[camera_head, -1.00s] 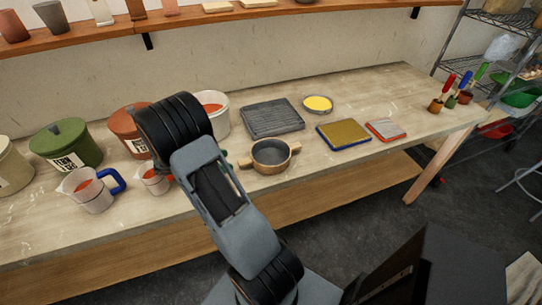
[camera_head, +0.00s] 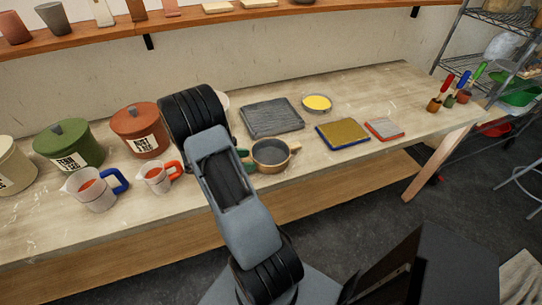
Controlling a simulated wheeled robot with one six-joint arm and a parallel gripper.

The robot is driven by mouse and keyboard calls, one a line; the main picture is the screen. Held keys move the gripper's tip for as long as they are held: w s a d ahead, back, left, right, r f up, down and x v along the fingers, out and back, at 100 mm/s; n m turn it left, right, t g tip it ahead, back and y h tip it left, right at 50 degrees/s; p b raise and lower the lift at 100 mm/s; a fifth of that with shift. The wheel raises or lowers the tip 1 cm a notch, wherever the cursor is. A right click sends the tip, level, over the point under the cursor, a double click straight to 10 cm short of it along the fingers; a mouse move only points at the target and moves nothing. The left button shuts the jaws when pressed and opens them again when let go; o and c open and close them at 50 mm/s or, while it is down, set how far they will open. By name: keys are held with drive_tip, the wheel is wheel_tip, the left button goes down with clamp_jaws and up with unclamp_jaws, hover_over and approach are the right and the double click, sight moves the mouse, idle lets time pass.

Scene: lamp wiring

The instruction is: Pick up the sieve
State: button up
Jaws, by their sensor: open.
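The sieve (camera_head: 270,154) looks like a round, grey-lined pan with short tan handles at its sides. It rests on the workbench right of my arm. Its right handle is clear; its left handle is largely covered. My gripper (camera_head: 246,160) shows only as small dark green tips at the sieve's left side, by the left handle. The rest of it is hidden behind my arm. The tips are open; whether they touch the handle cannot be told.
Behind the sieve are a grey ribbed tray (camera_head: 271,117) and a round yellow-filled dish (camera_head: 317,103). Right of it lie a yellow-brown pad (camera_head: 343,134) and a smaller red-edged pad (camera_head: 385,129). An orange-handled jug (camera_head: 158,177) stands left of my arm.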

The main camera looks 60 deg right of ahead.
drive_tip(key=c, duration=1.1)
drive_tip(key=shift+o, duration=0.2)
